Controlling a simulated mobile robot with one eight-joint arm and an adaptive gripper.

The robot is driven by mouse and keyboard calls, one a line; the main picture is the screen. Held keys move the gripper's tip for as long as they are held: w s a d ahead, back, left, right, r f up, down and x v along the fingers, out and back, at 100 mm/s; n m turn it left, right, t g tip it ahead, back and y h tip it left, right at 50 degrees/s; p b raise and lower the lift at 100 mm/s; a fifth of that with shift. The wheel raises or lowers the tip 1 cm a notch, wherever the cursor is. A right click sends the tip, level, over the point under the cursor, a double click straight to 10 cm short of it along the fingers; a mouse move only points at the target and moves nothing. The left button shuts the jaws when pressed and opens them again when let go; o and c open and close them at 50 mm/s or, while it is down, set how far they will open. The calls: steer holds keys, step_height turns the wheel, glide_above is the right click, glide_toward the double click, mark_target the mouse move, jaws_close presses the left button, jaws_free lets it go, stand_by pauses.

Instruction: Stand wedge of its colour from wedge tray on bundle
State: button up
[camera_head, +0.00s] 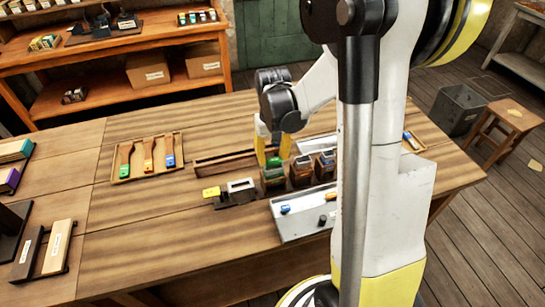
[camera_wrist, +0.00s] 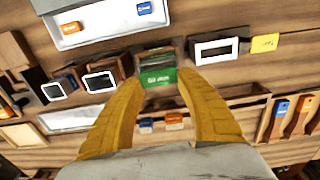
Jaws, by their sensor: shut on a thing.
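My gripper (camera_wrist: 162,88) has yellow fingers closed on a green labelled piece (camera_wrist: 158,77), which looks like the green wedge. In the head view the green piece (camera_head: 273,161) sits between the fingertips, at the top of a dark wooden block-like holder (camera_head: 273,181), probably the bundle. Whether it rests there or is just above, I cannot tell. A long brown tray (camera_head: 222,163) lies behind it. In the wrist view a small blue piece (camera_wrist: 147,124) and an orange piece (camera_wrist: 173,119) show beyond the fingers, seemingly in that tray.
Two similar dark holders (camera_head: 301,172) stand just right of the green piece. A yellow block (camera_head: 211,192) and a white-framed fixture (camera_head: 240,186) are to the left. A pale tray (camera_head: 290,230) lies in front. A tray of coloured-tipped handles (camera_head: 133,176) is back left.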

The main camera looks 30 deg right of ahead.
steer(key=shift+f+b, duration=0.65)
steer(key=shift+f, duration=0.05)
stand_by(0.5)
steer(key=o, duration=0.9)
steer(key=shift+r, duration=0.1)
step_height(320, 180, up, 12)
steer(key=shift+f, duration=0.1)
